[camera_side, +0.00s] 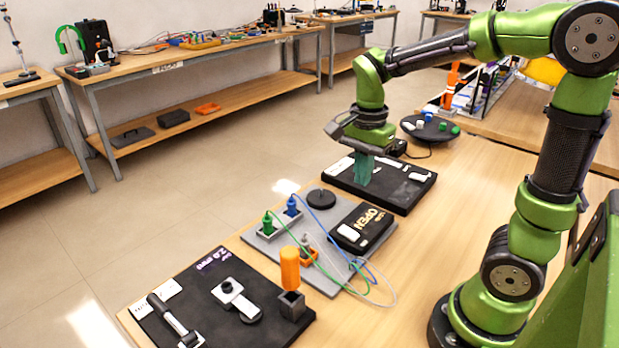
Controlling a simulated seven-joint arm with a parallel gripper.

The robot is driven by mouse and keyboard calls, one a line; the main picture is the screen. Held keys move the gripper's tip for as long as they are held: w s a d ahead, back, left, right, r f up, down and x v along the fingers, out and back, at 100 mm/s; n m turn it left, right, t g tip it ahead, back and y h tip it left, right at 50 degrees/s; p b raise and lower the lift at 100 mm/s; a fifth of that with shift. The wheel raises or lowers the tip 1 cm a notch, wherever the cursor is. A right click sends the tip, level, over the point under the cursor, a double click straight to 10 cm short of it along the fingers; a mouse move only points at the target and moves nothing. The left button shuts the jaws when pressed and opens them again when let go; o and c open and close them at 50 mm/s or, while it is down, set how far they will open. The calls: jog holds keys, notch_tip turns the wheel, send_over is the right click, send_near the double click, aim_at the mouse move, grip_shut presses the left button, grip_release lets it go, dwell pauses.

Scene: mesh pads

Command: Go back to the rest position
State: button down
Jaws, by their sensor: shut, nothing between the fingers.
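My gripper (364,170) is at the end of my green arm and points down over the far black pad (408,196). Its teal fingers look shut and hold nothing. The fingertips are at or just above the pad's surface; I cannot tell whether they touch it. Part of the far pad is hidden behind my gripper. White pieces (419,177) lie on that pad to the right of the fingers.
A grey pad (271,246) in the middle carries plugs, cables and a black box (362,228) marked OPEN. A round black base (427,129) stands behind my gripper.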

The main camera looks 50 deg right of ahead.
jog(key=s+a+r+n+t+y, duration=0.1)
jog(key=s+a+r+n+t, duration=0.1)
jog(key=n, duration=0.5)
jog(key=s+a+r+n+t+y, duration=0.1)
jog(key=s+a+r+n+t, duration=0.2)
jog(key=a+n, duration=0.4)
jog(key=shift+s+a+t, duration=0.15)
jog(key=shift+s+t, duration=0.6)
jog(key=shift+t, duration=0.35)
